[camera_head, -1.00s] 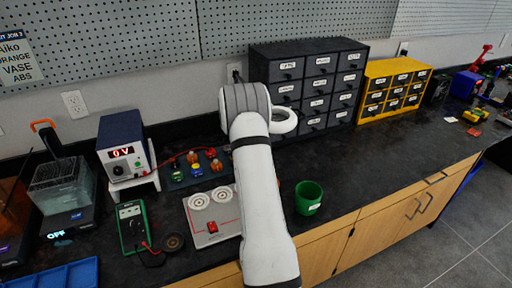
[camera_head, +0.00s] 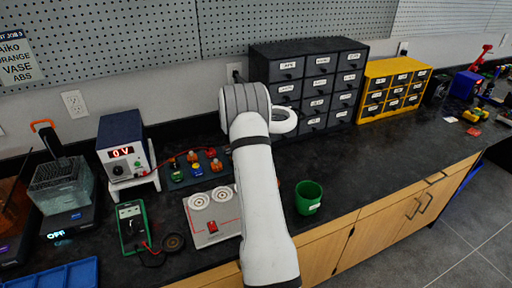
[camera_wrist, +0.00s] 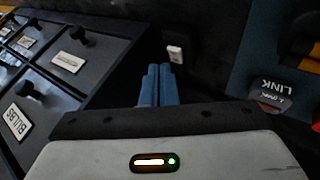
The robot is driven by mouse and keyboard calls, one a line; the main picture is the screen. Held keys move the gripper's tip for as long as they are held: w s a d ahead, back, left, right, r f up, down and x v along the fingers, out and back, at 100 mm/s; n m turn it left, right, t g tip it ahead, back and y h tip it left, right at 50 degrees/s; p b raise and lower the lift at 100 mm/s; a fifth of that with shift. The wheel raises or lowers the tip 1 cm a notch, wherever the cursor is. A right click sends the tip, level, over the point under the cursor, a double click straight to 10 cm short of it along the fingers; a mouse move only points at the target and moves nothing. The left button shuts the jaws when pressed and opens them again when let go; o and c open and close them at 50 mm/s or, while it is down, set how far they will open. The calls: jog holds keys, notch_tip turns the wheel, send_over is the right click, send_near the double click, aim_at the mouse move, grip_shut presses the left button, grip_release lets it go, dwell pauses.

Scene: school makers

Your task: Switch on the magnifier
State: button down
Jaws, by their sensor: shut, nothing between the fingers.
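A white ring (camera_head: 284,120), which looks like the magnifier's head, shows just right of my arm in the head view. My arm covers part of it, and I cannot tell whether it is lit. In the wrist view my gripper (camera_wrist: 159,84) is shut and empty, its two blue fingers side by side. A small white piece (camera_wrist: 175,53), which may be a switch, lies just beyond the fingertips and to their right, apparently apart from them. The head view does not show my fingers; my arm hides them.
The dark drawer cabinet (camera_head: 309,88) stands close on the left in the wrist view (camera_wrist: 88,57). A blue board (camera_wrist: 262,70) with a "LINK" label is at the right there. A green cup (camera_head: 308,197) stands near the bench's front edge. The bench right of it is clear.

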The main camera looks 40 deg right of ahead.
jog(key=shift+f+b, duration=0.7)
jog(key=shift+b, duration=0.6)
dwell(0.4)
jog(key=shift+r, duration=0.1)
jog(key=shift+r, duration=0.65)
jog(key=r+p, duration=0.2)
jog(key=r, duration=0.1)
jog(key=r+p, duration=0.1)
jog(key=r, duration=0.1)
jog(key=shift+w, duration=0.35)
dwell(0.4)
